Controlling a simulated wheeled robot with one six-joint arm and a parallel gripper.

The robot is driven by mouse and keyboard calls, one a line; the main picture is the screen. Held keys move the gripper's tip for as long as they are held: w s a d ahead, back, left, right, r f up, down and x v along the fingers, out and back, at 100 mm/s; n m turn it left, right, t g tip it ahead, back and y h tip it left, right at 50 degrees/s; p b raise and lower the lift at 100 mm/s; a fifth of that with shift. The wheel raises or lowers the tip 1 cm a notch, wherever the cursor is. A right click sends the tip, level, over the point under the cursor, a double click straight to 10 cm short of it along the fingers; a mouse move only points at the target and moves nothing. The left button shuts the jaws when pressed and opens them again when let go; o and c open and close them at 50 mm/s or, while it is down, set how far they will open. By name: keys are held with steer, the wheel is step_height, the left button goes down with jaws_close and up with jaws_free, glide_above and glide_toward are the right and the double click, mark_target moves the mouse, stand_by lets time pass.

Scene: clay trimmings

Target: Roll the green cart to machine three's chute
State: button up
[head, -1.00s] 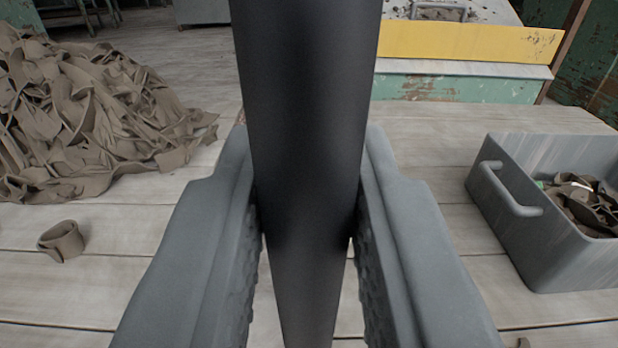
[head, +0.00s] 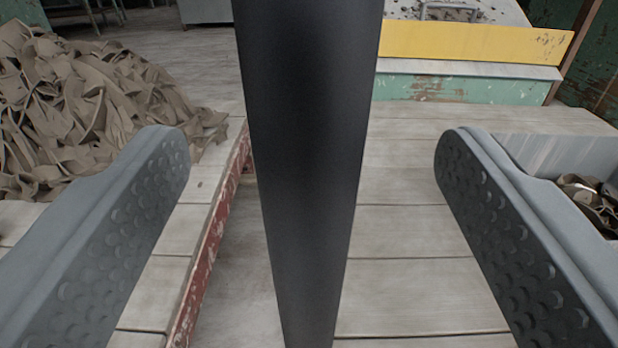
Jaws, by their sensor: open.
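My gripper (head: 312,140) is open, with one wide grey, dimpled finger on each side of the view. A dark upright post (head: 305,190) stands between the fingers, with a clear gap on both sides. The post runs from the top edge to the bottom edge. I cannot tell what it belongs to, and no whole green cart can be made out. A green-painted, chipped body with a yellow board (head: 470,42) stands at the back right. I cannot tell whether it is a machine or a cart. No chute or machine number is readable.
A large heap of clay trimmings (head: 75,110) lies at the left. A grey bin (head: 560,155) with trimmings inside is at the right, partly behind my finger. A worn red rail (head: 205,265) runs along the plank floor left of the post. Floor planks (head: 410,220) right of the post are clear.

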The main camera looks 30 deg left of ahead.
steer(key=v, duration=0.9)
stand_by(0.5)
stand_by(0.4)
